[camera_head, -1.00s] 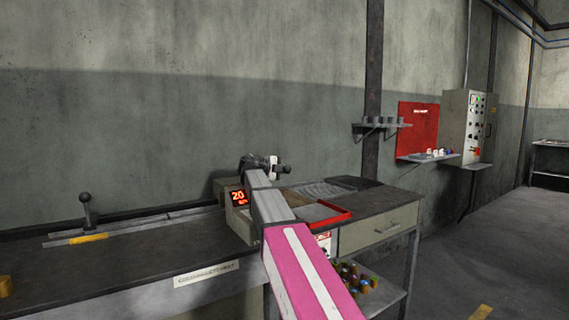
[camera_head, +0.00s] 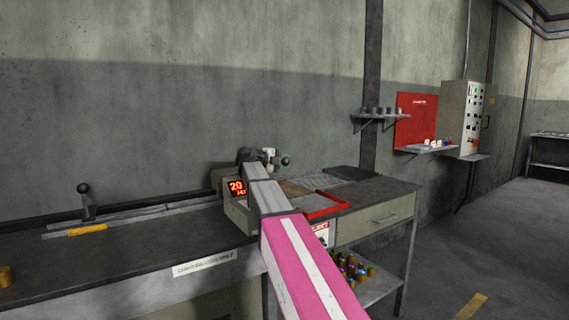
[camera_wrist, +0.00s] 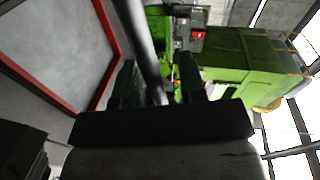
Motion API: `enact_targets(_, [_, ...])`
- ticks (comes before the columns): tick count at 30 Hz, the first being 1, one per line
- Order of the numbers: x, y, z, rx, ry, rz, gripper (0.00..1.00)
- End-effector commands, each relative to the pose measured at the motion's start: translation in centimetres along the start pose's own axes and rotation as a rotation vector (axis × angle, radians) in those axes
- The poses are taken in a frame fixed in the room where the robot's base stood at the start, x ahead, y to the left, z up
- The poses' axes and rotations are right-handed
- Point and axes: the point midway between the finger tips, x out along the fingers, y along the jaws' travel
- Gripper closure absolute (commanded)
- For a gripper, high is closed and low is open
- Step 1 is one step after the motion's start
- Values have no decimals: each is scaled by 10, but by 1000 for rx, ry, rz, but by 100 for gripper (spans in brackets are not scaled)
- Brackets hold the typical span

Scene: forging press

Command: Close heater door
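The heater (camera_head: 237,213) is a small grey box with a lit red display (camera_head: 237,188) on the bench, partly hidden behind my arm. My gripper (camera_head: 262,158) is at the heater's back right, small and partly hidden in the head view. A round dark knob (camera_head: 285,160) shows just right of it. In the wrist view my gripper's two dark fingers (camera_wrist: 158,85) stand apart, with a grey rod (camera_wrist: 145,40) between them. A gap shows between the rod and the right finger. I cannot tell how far the heater door is open.
A red-rimmed tray (camera_head: 341,205) lies right of the heater; a red-edged grey surface (camera_wrist: 112,75) fills the wrist view's left. A lever (camera_head: 85,200) stands at the bench's left. Coloured cylinders (camera_head: 350,268) sit on a lower shelf. Green machinery (camera_wrist: 240,65) shows in the wrist view.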

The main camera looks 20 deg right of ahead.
Motion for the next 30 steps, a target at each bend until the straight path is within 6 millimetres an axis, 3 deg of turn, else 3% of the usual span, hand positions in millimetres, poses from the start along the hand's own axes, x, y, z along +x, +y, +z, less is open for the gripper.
enact_targets(18, [-95, 0, 0, 0, -1, -1, 62])
enact_targets(30, [-106, 0, 0, 0, 0, 0, 62])
